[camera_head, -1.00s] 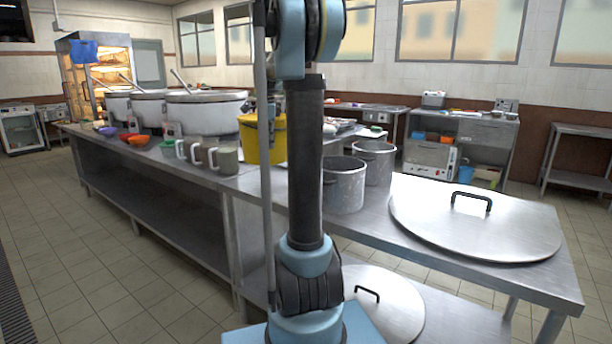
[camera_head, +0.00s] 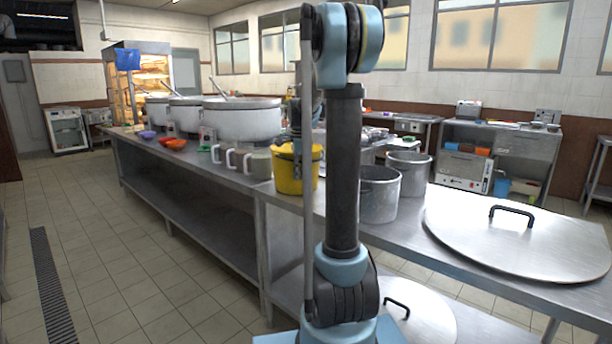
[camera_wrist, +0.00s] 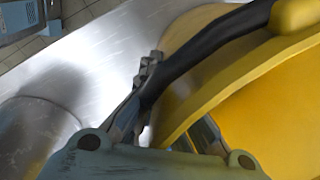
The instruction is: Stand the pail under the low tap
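The yellow pail (camera_head: 287,173) is at the counter's front edge, right of the mugs and partly behind my arm. In the wrist view the pail (camera_wrist: 270,115) fills the right side, with its black handle crossing the rim. My gripper (camera_wrist: 174,108) has one finger outside the pail's wall and one inside, shut on the rim. In the head view my gripper (camera_head: 298,143) is mostly hidden behind my arm. Whether the pail's bottom touches the counter is unclear. Large stockpots (camera_head: 242,119) stand farther left along the counter. I cannot make out a low tap.
Mugs (camera_head: 258,164) stand close left of the pail, with coloured bowls (camera_head: 172,144) beyond. Two metal pots (camera_head: 379,196) and a big lid (camera_head: 520,240) take up the counter (camera_head: 415,238) on the right. The floor (camera_head: 130,270) at the left is clear.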

